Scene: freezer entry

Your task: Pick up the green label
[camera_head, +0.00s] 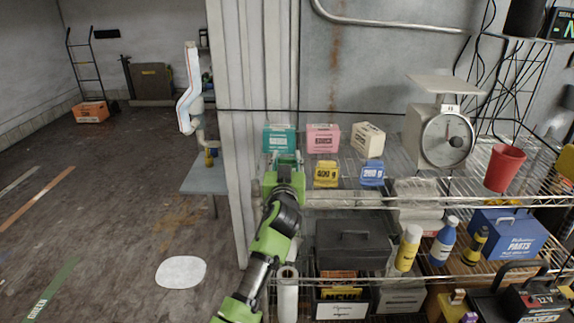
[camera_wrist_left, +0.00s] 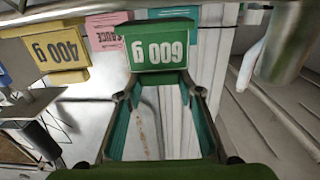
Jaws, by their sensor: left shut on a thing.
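The green label (camera_wrist_left: 158,54) reads "600 g" and shows upside down in the left wrist view, at the fingertips of my left gripper (camera_wrist_left: 160,80). The gripper is shut on it. In the head view my left gripper (camera_head: 284,168) is at the front edge of the upper shelf, below a teal box (camera_head: 279,138), and mostly hides the label. A yellow "400 g" label (camera_head: 326,174) and a blue label (camera_head: 372,173) hang to the right along the same shelf edge. My right gripper is in neither view.
A pink box (camera_head: 323,138), a cream box (camera_head: 368,140), a scale (camera_head: 440,135) and a red cup (camera_head: 504,167) stand on the upper wire shelf. Bottles and toolboxes fill the shelf below. Open floor (camera_head: 110,210) lies to the left.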

